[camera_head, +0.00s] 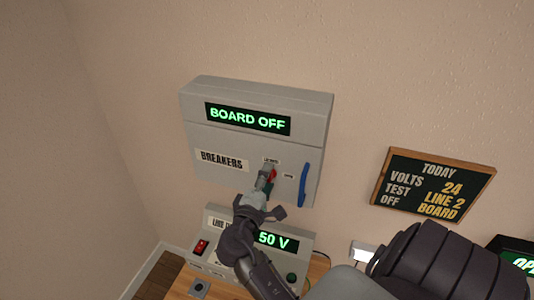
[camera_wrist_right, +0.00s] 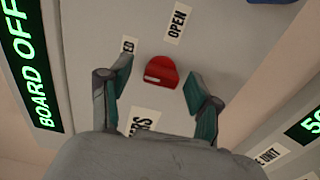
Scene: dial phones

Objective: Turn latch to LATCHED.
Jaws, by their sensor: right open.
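The latch is a red knob (camera_head: 273,176) on the front of the grey breaker box (camera_head: 230,140). In the right wrist view the red knob (camera_wrist_right: 162,71) has a small pale mark on its left part. An OPEN label (camera_wrist_right: 176,22) lies above it, and a label ending in "ED" (camera_wrist_right: 128,46) is partly hidden by a finger. My right gripper (camera_wrist_right: 158,84) is open, with one finger on each side of the knob and gaps visible; contact is not visible. In the head view my right gripper (camera_head: 266,181) covers part of the knob. My left gripper is not in view.
The box shows BOARD OFF (camera_head: 248,118) and has a blue handle (camera_head: 304,184) right of the latch. Below stands a console (camera_head: 215,262) with a red switch (camera_head: 201,247) and a 50 V display (camera_head: 276,241). A TODAY chalkboard (camera_head: 432,186) hangs at the right.

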